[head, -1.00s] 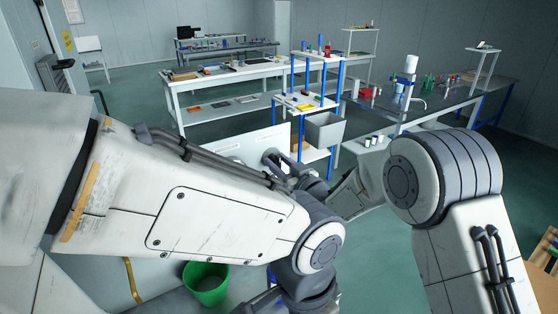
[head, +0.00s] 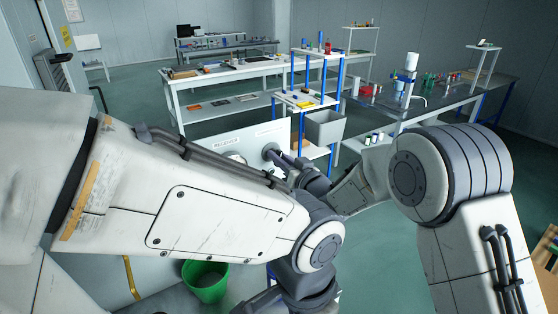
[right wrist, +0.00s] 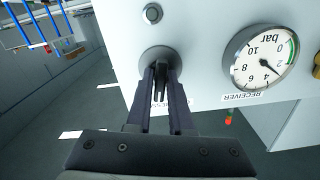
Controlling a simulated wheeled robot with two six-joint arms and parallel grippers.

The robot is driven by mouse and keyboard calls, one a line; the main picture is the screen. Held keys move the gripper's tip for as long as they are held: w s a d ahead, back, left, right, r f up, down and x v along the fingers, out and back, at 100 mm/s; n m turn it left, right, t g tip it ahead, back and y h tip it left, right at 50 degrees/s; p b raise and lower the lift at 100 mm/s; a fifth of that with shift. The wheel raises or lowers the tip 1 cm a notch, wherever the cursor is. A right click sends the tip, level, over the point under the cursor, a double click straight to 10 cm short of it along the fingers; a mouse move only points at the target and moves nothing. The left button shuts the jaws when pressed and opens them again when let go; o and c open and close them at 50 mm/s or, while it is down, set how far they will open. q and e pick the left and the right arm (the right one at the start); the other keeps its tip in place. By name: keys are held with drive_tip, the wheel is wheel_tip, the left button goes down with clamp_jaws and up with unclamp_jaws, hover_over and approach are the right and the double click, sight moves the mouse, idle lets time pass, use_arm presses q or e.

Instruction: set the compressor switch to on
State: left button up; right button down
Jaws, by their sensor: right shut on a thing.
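The white panel (head: 275,132) stands ahead, partly hidden behind my left arm in the head view. It fills the upper part of the right wrist view (right wrist: 210,25). A round grey switch base (right wrist: 153,54) sits on its face. My right gripper (right wrist: 161,72) is shut on the switch's handle (right wrist: 160,80) in front of that base. In the head view my right gripper (head: 281,160) is at the panel face. A label near the fingers is mostly covered, so the switch's set position cannot be read. My left gripper is out of view.
A round pressure gauge (right wrist: 262,57) marked in bar, with a RECEIVER label (right wrist: 241,97), is beside the switch. A small bolt-like part (right wrist: 152,13) is also on the panel. A green bin (head: 205,281) stands on the floor. Benches and a blue-posted shelf with a grey bin (head: 325,128) stand behind.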

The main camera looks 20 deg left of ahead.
drive_tip(key=m+b, duration=0.1)
drive_tip(key=m, duration=0.2)
drive_tip(key=shift+f+m, duration=0.1)
drive_tip(key=shift+m, duration=0.3)
drive_tip(key=m, duration=0.3)
drive_tip(key=shift+m, duration=0.3)
drive_tip(key=m, duration=0.3)
drive_tip(key=shift+d+m, duration=0.1)
drive_tip(key=shift+m, duration=0.2)
drive_tip(key=shift+w+f+m, duration=0.1)
drive_tip(key=shift+f+m, duration=0.05)
drive_tip(key=shift+m, duration=1.95)
drive_tip(key=c, duration=0.9)
unclamp_jaws()
